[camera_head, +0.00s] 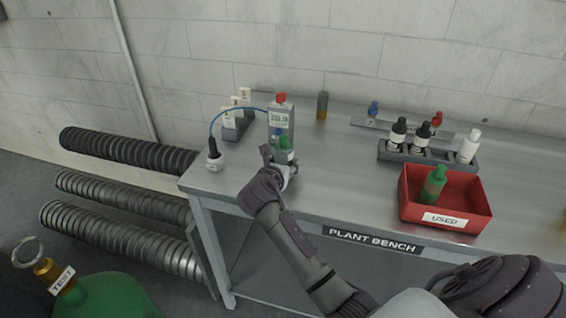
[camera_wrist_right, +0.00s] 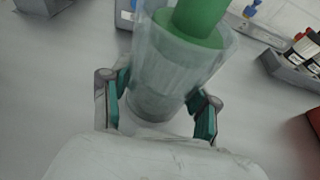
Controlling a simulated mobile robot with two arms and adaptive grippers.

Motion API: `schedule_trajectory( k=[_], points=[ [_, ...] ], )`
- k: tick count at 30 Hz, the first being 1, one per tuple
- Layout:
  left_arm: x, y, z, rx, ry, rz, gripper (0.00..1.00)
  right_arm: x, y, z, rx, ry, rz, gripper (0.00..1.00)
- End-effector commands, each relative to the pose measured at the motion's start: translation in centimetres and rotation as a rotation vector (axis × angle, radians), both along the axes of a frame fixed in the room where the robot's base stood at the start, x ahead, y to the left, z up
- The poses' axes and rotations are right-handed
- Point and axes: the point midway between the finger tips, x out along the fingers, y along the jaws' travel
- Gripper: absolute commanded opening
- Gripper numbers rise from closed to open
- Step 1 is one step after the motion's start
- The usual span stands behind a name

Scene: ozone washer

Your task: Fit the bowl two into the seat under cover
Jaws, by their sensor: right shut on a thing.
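My right gripper (camera_head: 278,182) is at the front left of the bench, just in front of a grey instrument (camera_head: 281,120) with a lit display and a red top. In the right wrist view its two teal-padded fingers (camera_wrist_right: 160,108) are shut on a clear, tapered bowl (camera_wrist_right: 158,82), held from both sides. A green cylindrical part (camera_wrist_right: 200,18) rises out of the bowl's mouth; it also shows in the head view (camera_head: 285,152). I cannot tell whether the bowl touches the seat or cover, as neither shows clearly. My left gripper is not in view.
To the right are a bottle rack (camera_head: 428,153) and a red USED bin (camera_head: 445,217) holding a green bottle. The bench (camera_head: 335,175) is clear between.

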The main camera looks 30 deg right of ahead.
Motion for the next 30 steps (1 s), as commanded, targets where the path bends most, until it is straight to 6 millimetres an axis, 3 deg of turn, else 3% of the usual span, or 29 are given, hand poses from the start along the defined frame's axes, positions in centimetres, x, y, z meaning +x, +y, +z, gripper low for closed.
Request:
schedule_trajectory(
  k=[1, 6, 17, 30],
  points=[
    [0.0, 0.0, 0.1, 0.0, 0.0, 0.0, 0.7, 0.0, 0.0, -0.1, -0.001, 0.003, 0.0, 0.62],
    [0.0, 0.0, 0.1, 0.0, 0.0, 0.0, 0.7, 0.0, 0.0, -0.1, 0.0, 0.002, -0.001, 0.85],
    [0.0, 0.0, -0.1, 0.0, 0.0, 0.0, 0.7, -0.1, 0.1, 0.2, 0.001, -0.001, 0.001, 0.85],
    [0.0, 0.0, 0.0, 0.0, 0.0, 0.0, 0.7, -5.3, 6.0, 3.1, 0.002, -0.001, 0.002, 0.85]
  ],
)
